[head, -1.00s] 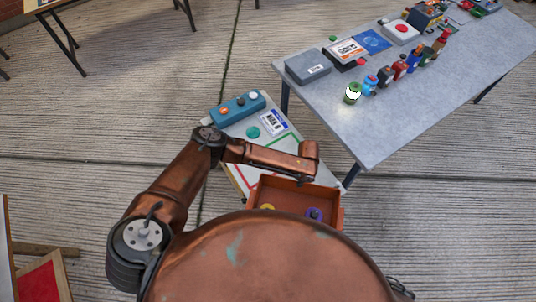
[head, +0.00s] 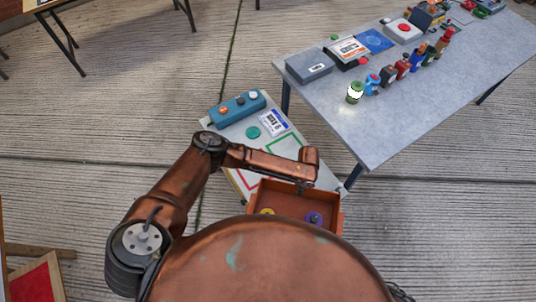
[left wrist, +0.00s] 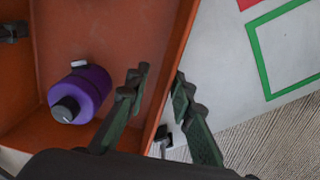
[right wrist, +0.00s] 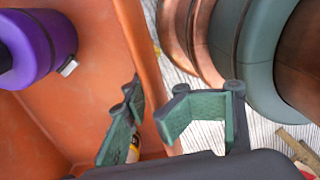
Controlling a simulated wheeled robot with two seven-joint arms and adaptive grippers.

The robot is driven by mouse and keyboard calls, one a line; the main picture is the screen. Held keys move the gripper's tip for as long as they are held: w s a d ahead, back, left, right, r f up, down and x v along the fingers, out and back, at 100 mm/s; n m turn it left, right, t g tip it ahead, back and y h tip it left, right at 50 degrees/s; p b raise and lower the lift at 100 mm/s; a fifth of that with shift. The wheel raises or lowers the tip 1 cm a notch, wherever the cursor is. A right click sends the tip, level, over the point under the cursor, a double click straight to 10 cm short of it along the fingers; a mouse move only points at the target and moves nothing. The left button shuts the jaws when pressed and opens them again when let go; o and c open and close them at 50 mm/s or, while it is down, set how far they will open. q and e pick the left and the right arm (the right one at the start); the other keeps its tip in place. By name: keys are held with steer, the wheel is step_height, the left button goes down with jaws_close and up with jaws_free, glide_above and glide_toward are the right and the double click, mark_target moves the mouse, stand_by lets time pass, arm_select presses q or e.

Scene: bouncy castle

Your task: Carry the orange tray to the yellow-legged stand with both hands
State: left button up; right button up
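The orange tray (head: 290,193) is just beyond my body in the head view, partly hidden by it. It holds a purple canister (left wrist: 80,95) and a yellow item (head: 267,211). A white-topped stand (head: 225,130) with a yellowish edge lies beyond the tray, bearing red and green outlines. I cannot tell whether the tray touches it.
A blue button box (head: 237,108), a label and a green disc occupy the stand's far half. A grey table (head: 390,130) with several canisters and boxes stands to the right. A red-panelled wooden object (head: 38,282) is at lower left. Concrete floor is open on the left.

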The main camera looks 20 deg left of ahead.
arm_select(q)
steer(key=shift+w+a, duration=0.1)
steer(key=shift+w, duration=0.1)
arm_select(e)
steer(key=o, duration=0.5)
steer(key=shift+s, duration=0.1)
arm_select(q)
steer(key=shift+r, duration=0.1)
arm_select(e)
step_height(320, 180, up, 12)
arm_select(q)
step_height(320, 180, up, 12)
steer(key=shift+w, duration=0.15)
stand_by(0.3)
step_height(320, 180, up, 9)
steer(key=p, duration=0.9)
steer(key=shift+w+p, duration=0.15)
steer(key=shift+p, duration=0.15)
arm_select(e)
step_height(320, 180, up, 10)
steer(key=shift+w, duration=0.3)
